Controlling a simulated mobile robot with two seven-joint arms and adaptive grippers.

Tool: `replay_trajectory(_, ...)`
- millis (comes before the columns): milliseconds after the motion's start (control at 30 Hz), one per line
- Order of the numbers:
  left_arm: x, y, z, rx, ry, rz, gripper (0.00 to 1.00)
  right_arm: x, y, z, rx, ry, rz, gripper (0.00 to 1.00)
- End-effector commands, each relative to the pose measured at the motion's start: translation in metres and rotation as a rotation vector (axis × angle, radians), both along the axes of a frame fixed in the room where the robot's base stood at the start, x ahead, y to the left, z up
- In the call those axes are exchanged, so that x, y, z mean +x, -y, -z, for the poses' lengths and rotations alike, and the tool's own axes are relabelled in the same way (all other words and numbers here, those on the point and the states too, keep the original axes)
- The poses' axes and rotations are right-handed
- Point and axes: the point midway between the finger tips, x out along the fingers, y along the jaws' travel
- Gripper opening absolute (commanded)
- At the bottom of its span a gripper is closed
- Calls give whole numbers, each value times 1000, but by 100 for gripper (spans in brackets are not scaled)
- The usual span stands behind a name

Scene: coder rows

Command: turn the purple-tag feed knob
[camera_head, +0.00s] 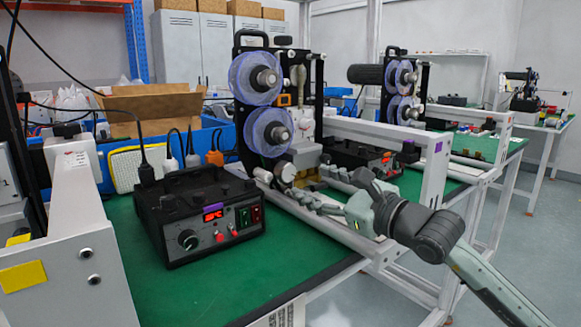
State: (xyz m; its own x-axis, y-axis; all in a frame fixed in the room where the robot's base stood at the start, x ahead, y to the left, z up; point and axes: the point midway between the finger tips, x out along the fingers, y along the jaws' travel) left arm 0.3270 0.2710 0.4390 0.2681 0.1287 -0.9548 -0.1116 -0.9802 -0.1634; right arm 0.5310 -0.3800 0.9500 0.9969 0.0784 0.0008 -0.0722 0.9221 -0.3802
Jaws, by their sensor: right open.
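A black control box (180,208) stands on the near green bench top. Another purple tag (438,147) is on the white frame at the right. My right gripper (296,197) comes in from the right, open and empty, to the right of the box and apart from the knob. It is just below the coder's round silver part (286,171). My left gripper is not in view.
A coder with two blue-purple reels (256,78) stands behind the gripper. White frame rails (335,236) run beside and below my right arm. A second dark box (362,158) stands farther back. Bare green bench (230,280) lies in front of the near box.

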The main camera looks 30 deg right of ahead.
Motion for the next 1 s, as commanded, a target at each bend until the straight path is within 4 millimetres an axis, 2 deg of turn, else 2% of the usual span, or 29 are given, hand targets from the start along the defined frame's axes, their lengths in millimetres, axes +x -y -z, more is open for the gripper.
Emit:
replay_trajectory(300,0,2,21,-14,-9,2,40,47,-3,-3,0,1,1,57)
replay_trajectory(500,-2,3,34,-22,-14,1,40,70,-5,-2,3,0,1,57)
replay_trajectory(867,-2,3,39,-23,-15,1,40,75,-5,0,2,-1,1,56)
replay_trajectory(1000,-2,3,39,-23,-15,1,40,75,-5,0,2,-1,1,38)
